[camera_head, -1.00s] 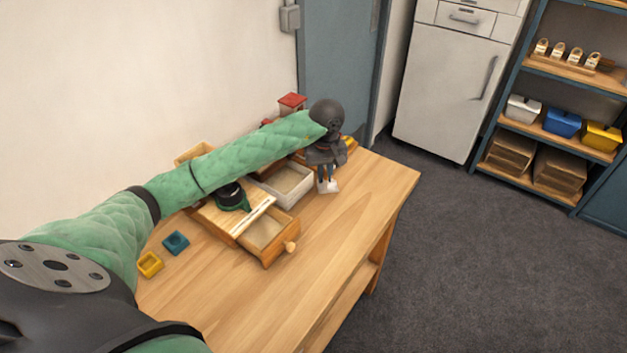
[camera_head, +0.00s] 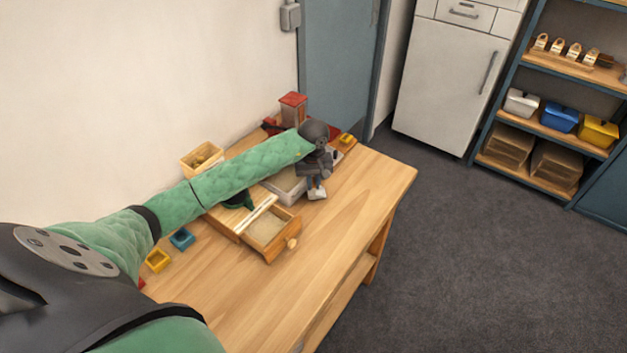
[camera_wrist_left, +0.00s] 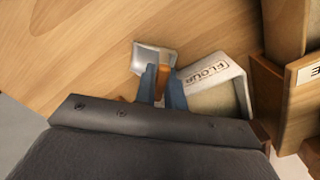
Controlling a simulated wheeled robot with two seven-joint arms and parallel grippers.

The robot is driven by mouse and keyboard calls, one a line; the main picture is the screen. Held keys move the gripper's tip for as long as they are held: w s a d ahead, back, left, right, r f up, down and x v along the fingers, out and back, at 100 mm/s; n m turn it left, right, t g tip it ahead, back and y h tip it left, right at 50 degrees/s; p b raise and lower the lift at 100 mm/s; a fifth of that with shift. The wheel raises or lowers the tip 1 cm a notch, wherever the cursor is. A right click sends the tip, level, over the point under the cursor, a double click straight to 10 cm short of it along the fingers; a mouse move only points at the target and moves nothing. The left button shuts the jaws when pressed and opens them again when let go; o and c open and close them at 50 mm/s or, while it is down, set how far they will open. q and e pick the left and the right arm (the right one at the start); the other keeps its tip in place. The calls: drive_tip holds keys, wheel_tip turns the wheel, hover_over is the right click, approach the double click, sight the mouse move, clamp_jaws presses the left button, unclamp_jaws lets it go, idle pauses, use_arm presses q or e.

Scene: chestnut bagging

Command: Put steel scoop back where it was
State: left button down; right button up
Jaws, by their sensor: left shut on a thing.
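The steel scoop (camera_wrist_left: 153,57) shows in the left wrist view with its orange handle (camera_wrist_left: 162,78) between the blue-grey fingers of my left gripper (camera_wrist_left: 161,85). My left gripper (camera_head: 317,181) is shut on that handle, at the right end of the storage pieces on the table. In the head view the scoop (camera_head: 317,194) hangs below the fingers, over or on bare wood; I cannot tell whether it touches. The white bin marked FLOUR (camera_wrist_left: 236,74) is right beside the scoop and holds pale flour. My right gripper is not in view.
A wooden drawer (camera_head: 279,249) with pale contents stands open in front of the white bin (camera_head: 290,195). A red-topped container (camera_head: 293,108) and a wooden box (camera_head: 186,168) stand at the back. The table's right front (camera_head: 350,220) is clear.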

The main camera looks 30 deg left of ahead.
sight(314, 181)
use_arm(q)
drive_tip(key=shift+f, duration=0.15)
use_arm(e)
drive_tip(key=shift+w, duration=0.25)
use_arm(q)
drive_tip(key=c, duration=1.5)
unclamp_jaws()
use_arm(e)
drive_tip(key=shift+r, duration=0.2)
